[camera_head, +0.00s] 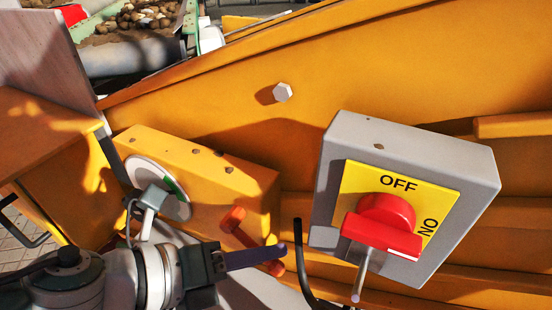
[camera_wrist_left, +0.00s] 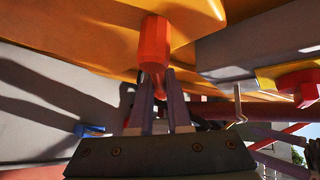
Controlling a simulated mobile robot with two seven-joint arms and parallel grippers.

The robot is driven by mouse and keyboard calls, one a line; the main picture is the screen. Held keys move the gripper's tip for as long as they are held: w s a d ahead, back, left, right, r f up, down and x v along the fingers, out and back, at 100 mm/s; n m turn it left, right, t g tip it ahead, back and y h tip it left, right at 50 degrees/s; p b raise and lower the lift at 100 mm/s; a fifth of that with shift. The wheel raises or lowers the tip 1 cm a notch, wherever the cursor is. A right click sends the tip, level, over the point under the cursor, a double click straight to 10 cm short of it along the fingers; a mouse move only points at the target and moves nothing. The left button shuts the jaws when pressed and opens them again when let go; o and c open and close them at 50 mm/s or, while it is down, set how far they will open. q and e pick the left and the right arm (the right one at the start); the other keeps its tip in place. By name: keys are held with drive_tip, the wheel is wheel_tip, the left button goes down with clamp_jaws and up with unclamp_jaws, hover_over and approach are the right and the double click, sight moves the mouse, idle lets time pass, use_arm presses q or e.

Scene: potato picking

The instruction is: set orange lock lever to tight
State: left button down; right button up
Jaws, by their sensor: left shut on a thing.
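The orange lock lever (camera_head: 238,230) sticks out from the front of a yellow housing (camera_head: 205,165) in the head view. Its lower end is by my left gripper (camera_head: 277,256), whose dark fingers reach in from the left. In the left wrist view the lever's thick orange shaft (camera_wrist_left: 155,42) comes down from the yellow housing. Its narrower end lies between the fingertips of the left gripper (camera_wrist_left: 158,80), which is shut on it. A white round dial with a green part (camera_head: 172,186) sits on the housing's left side, partly hidden by my arm. My right gripper is not in view.
A grey switch box (camera_head: 470,172) with a yellow OFF/ON plate and red knob (camera_head: 385,222) stands to the right. A metal rod (camera_head: 362,272) projects below the knob. A black curved bar (camera_head: 300,262) stands close to the right of the fingers. A yellow machine wall (camera_head: 400,75) lies behind.

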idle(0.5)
use_arm(q)
drive_tip(key=c, duration=0.9)
unclamp_jaws()
drive_tip(key=shift+o, duration=0.2)
drive_tip(key=shift+a, duration=0.1)
drive_tip(key=shift+s+a+r+p, duration=0.2)
drive_tip(key=shift+a+p, duration=0.05)
drive_tip(key=shift+p, duration=0.05)
drive_tip(key=p+v, duration=0.2)
drive_tip(key=v, duration=0.7)
